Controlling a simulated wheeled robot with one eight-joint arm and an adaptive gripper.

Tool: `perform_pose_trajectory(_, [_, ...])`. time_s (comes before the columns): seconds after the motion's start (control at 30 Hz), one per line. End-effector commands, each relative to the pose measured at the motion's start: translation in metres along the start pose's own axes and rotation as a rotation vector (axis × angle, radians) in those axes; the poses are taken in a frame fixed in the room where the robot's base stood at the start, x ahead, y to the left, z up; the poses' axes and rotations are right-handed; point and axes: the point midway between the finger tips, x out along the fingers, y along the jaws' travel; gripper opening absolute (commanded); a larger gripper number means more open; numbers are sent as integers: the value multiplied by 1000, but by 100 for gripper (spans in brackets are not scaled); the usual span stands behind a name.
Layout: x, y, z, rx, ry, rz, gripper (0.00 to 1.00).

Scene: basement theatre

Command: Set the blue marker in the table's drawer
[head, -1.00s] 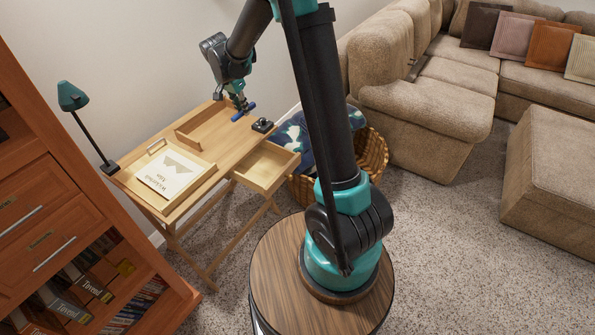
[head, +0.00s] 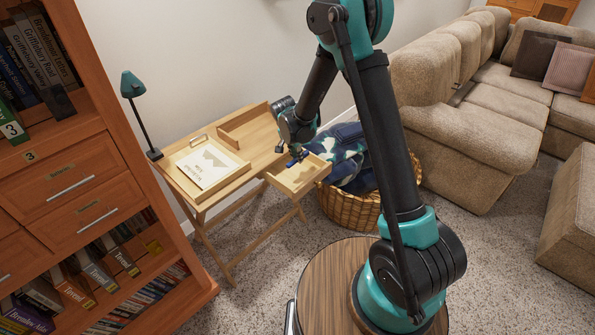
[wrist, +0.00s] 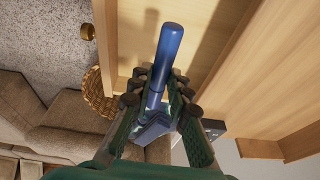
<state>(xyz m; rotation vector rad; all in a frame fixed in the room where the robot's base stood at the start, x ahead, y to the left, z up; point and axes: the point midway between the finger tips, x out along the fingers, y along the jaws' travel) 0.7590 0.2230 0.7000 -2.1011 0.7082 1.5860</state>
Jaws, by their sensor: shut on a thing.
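The blue marker (wrist: 168,50) is held between the fingers of my gripper (wrist: 158,90) in the wrist view. In the head view the blue marker (head: 296,160) shows small at the tip of my gripper (head: 297,152), at the open drawer (head: 302,187). The drawer is pulled out from the front right of the wooden table (head: 239,178). In the wrist view the pale drawer (wrist: 124,40) lies behind the marker. The head view does not clearly show how high the marker is above the drawer floor.
A book (head: 206,166) lies in a tray on the table, beside a teal lamp (head: 133,86). A wicker basket (head: 348,210) with a blue patterned cloth (head: 343,160) stands right of the drawer. A bookcase (head: 75,170) is at left, a sofa (head: 455,135) at right.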

Motion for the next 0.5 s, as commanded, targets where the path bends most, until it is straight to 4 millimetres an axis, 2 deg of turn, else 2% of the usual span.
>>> perform_pose_trajectory(0.03, [11,0,3,0,0,0,1])
perform_pose_trajectory(0.13, [26,0,7,0,0,0,1])
perform_pose_trajectory(0.5, [54,1,15,0,0,0,1])
